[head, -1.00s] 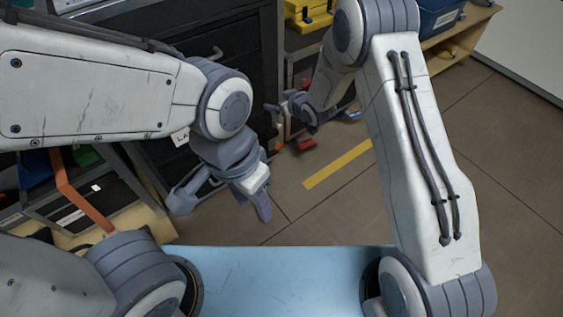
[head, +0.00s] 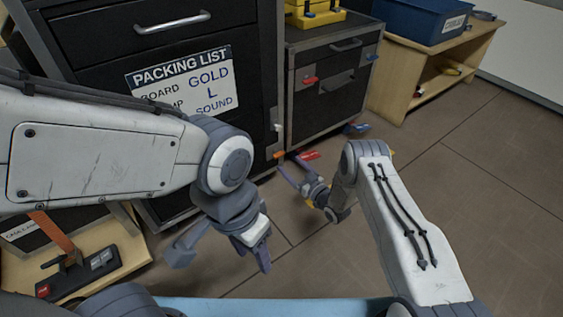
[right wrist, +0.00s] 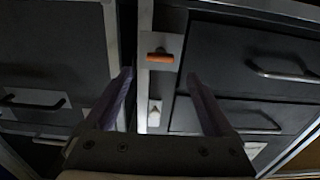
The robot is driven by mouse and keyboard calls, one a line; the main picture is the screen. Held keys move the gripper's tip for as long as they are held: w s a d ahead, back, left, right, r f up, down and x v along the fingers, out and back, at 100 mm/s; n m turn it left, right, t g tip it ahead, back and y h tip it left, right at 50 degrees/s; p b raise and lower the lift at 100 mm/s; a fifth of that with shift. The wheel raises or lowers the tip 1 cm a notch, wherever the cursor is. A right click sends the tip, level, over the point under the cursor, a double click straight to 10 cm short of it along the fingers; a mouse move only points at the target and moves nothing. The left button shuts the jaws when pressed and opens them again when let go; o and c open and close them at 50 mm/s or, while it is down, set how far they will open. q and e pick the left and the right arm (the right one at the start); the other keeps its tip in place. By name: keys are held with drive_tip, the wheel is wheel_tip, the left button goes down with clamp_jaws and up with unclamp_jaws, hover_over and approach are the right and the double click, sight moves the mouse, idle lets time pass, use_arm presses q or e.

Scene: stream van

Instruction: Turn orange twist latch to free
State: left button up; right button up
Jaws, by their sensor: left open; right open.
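The orange twist latch (right wrist: 160,57) sits on a pale plate on the frame post between two dark drawer units in the right wrist view. Its bar lies about level. In the head view it is a small orange patch (head: 279,155) low on the cabinet edge. My right gripper (right wrist: 161,82) is open and empty, its fingers pointing at the post, with the latch seen between and beyond the tips. In the head view the right gripper (head: 291,162) is close to the latch; contact cannot be told. My left gripper (head: 222,254) is open and empty, lower left, away from the cabinets.
A white latch (right wrist: 154,113) is below the orange one. Dark drawers with a packing list sign (head: 185,82) stand left of a lower cabinet (head: 322,112). Red (head: 310,155) and blue (head: 357,128) pieces show near its base. Open floor (head: 470,210) lies right.

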sight(280, 156)
drive_tip(key=b+x, duration=0.1)
drive_tip(key=x, duration=0.2)
drive_tip(key=b+x, duration=0.2)
drive_tip(key=shift+w+a+f, duration=0.2)
drive_tip(key=shift+w+a, duration=0.05)
drive_tip(key=shift+w, duration=0.05)
drive_tip(key=shift+w+a+r, duration=0.15)
drive_tip(key=shift+w+a, duration=0.1)
drive_tip(key=shift+w, duration=0.1)
drive_tip(key=shift+c, duration=0.3)
drive_tip(key=c, duration=1.3)
